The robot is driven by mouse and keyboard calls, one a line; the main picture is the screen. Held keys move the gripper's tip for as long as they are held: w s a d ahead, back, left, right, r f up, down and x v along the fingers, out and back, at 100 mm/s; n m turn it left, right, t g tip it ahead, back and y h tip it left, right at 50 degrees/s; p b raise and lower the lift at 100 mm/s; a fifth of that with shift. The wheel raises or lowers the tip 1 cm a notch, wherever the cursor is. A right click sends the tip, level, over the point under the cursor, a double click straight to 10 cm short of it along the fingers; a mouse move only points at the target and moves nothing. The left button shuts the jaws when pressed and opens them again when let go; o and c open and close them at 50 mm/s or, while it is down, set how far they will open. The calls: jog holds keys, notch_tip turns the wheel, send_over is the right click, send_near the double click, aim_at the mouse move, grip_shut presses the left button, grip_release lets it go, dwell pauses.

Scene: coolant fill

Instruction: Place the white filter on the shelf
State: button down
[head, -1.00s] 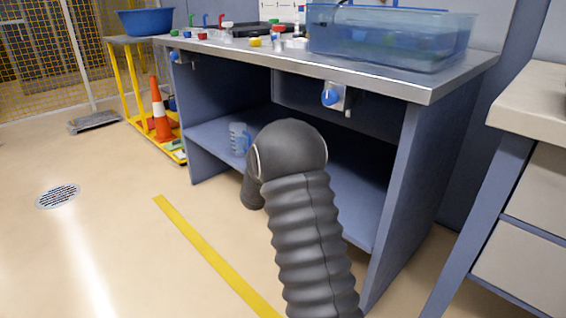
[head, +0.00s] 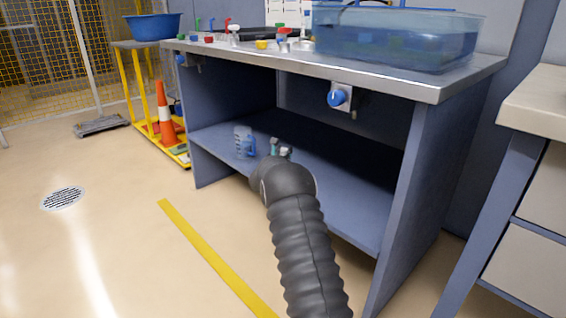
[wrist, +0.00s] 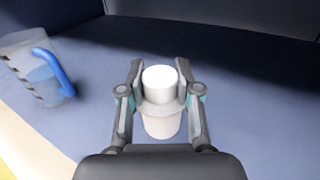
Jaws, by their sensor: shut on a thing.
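In the wrist view my gripper (wrist: 160,88) is shut on the white filter (wrist: 161,121), a pale cylinder with a narrower round top, held between the two fingers. The filter appears upright over the blue-grey shelf (wrist: 240,120); I cannot tell whether its base touches the shelf. In the head view my arm reaches into the lower opening of the workbench, over the shelf (head: 345,205). Only the tip of my gripper (head: 281,150) shows beyond the dark arm, and the filter is hidden there.
A clear jug with a blue handle (head: 244,142) stands on the shelf left of my gripper; it also shows in the wrist view (wrist: 40,68). The worktop (head: 400,80) is overhead and a side panel (head: 402,190) closes the right. The shelf right of my gripper is clear.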

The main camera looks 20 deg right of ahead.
jog(key=shift+w+f, duration=0.25)
jog(key=shift+w, duration=0.05)
jog(key=shift+f, duration=1.9)
jog(key=shift+f+b, duration=0.15)
jog(key=shift+b, duration=0.25)
jog(key=c, duration=0.8)
grip_release()
